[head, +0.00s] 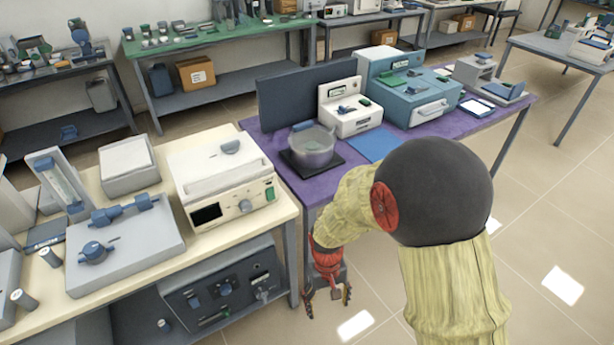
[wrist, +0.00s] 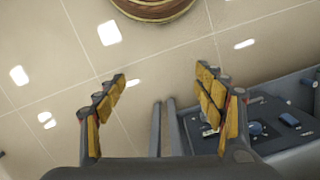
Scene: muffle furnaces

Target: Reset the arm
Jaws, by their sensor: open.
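My gripper (head: 327,294) hangs at the end of my bent arm, in front of the gap between the cream bench and the purple bench. Its fingers point down. In the wrist view my gripper (wrist: 160,88) is open, with its yellow-padded fingers wide apart and nothing between them. Tiled floor (wrist: 150,60) shows past the fingertips. No muffle furnace is touched by the gripper.
A white furnace-like box (head: 225,175) stands on the cream bench (head: 255,225) at left. A dark control panel (head: 222,295) sits on its lower shelf, close left of my gripper. The purple bench (head: 335,180) holds a glass pot (head: 312,148) and a blue-grey machine (head: 410,95). Floor at right is clear.

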